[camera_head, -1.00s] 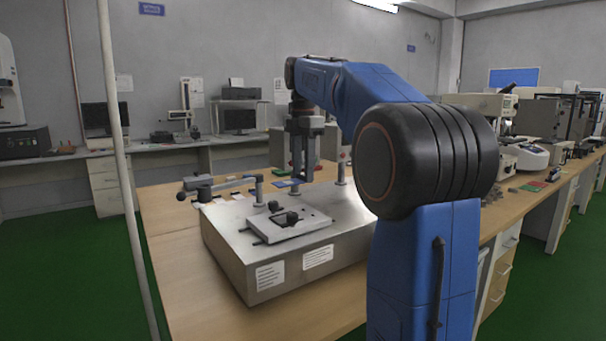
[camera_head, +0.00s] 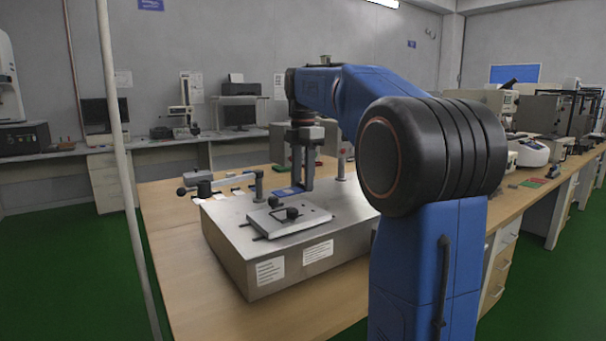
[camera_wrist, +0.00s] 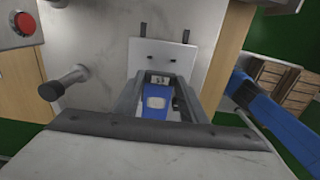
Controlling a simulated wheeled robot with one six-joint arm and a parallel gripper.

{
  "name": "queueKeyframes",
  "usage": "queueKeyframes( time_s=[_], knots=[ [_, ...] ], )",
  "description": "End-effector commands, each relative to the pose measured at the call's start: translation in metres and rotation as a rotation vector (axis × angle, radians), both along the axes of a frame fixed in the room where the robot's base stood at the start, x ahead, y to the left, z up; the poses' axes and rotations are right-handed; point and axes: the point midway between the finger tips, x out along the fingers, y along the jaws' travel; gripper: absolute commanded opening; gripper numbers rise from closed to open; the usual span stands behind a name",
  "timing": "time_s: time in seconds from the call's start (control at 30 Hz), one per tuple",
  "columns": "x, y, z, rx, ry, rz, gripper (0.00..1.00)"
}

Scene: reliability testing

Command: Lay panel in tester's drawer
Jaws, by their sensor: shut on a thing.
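The tester (camera_head: 225,222) is a metal box on the wooden table with labels on its front. On its top lies a flat light plate with dark knobs (camera_head: 312,219), which seems to be the drawer; it also shows in the wrist view (camera_wrist: 165,57). My gripper (camera_head: 302,187) points down over the back part of the tester top, behind this plate. It is shut on the blue panel (camera_head: 287,191). In the wrist view my gripper (camera_wrist: 160,84) has the panel (camera_wrist: 155,103), with a pale rectangle on it, between its fingers. I cannot tell the panel's exact height above the metal.
A clamp arm with a black knob (camera_head: 204,186) stands at the tester's left rear, and a post (camera_head: 341,166) at its right rear. A red button (camera_wrist: 24,22) and a dark-capped post (camera_wrist: 62,84) show in the wrist view.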

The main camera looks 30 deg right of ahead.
Motion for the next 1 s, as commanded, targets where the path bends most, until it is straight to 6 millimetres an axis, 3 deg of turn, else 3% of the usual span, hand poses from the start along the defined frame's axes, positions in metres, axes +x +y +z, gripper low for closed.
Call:
queueKeyframes(
  time_s=[0.6,1.0],
  knots=[
    [0.000,0.000,-0.029,0.000,0.000,0.000,0.17],
    [0.000,0.000,-0.032,0.000,0.000,0.000,0.17]
  ],
)
